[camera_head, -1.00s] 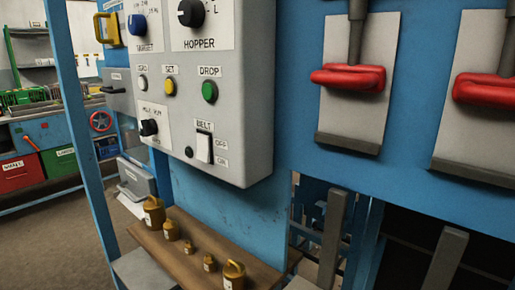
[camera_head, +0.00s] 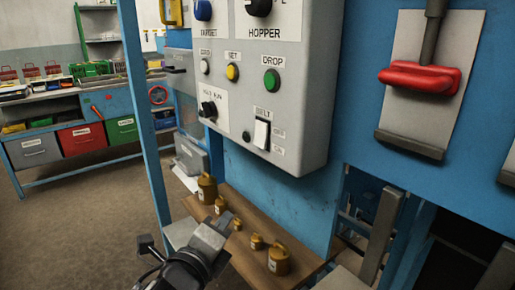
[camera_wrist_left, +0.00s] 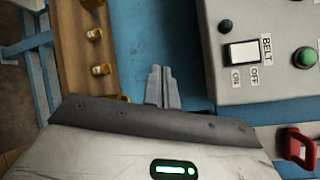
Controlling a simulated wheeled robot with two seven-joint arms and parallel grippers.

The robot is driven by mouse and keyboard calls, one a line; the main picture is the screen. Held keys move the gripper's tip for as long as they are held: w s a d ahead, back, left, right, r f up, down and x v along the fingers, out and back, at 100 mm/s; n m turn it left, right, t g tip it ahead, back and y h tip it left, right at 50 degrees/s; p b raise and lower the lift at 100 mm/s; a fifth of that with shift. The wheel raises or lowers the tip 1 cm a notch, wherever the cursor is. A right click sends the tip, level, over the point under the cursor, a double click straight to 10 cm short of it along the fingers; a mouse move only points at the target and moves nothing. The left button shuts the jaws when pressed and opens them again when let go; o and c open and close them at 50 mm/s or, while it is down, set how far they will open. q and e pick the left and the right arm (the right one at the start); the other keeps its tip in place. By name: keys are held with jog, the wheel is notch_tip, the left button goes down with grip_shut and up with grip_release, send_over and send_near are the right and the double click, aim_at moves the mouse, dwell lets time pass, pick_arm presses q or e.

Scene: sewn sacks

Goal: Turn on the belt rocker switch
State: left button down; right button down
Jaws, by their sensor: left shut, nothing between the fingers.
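The belt rocker switch (camera_head: 261,134) is a white rocker in a dark frame, low on the grey control box (camera_head: 312,125). Its BELT label is above it, with OFF and ON labels beside it. I cannot tell which side is pressed. The left wrist view shows the rocker (camera_wrist_left: 243,52) up and right of my fingers. My left gripper (camera_head: 229,221) is shut and empty, below and left of the box in the head view, in front of the wooden shelf. Its fingertips (camera_wrist_left: 160,70) touch nothing that I can make out. My right gripper is out of view.
Several brass weights (camera_head: 279,260) stand on the wooden shelf (camera_head: 305,263) below the box. Yellow (camera_head: 232,72) and green (camera_head: 271,81) buttons and knobs share the panel. A red-handled lever (camera_head: 420,78) is at right. A blue post (camera_head: 146,120) stands left.

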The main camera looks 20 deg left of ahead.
aim_at(260, 134)
pick_arm(q)
jog(key=a+r+m+t+y, duration=0.3)
jog(key=r+m, duration=0.3)
jog(key=r, duration=0.7)
jog(key=shift+s+r+m+p, duration=0.2)
jog(key=shift+m+p, duration=0.1)
jog(key=shift+p, duration=0.1)
jog(key=shift+w, duration=0.15)
jog(key=w+d+f+b, duration=0.1)
jog(key=w+d, duration=0.3)
jog(key=w, duration=0.3)
jog(key=shift+w+d, duration=0.15)
jog(key=shift+w, duration=0.05)
jog(key=shift+f, duration=0.1)
dwell(0.7)
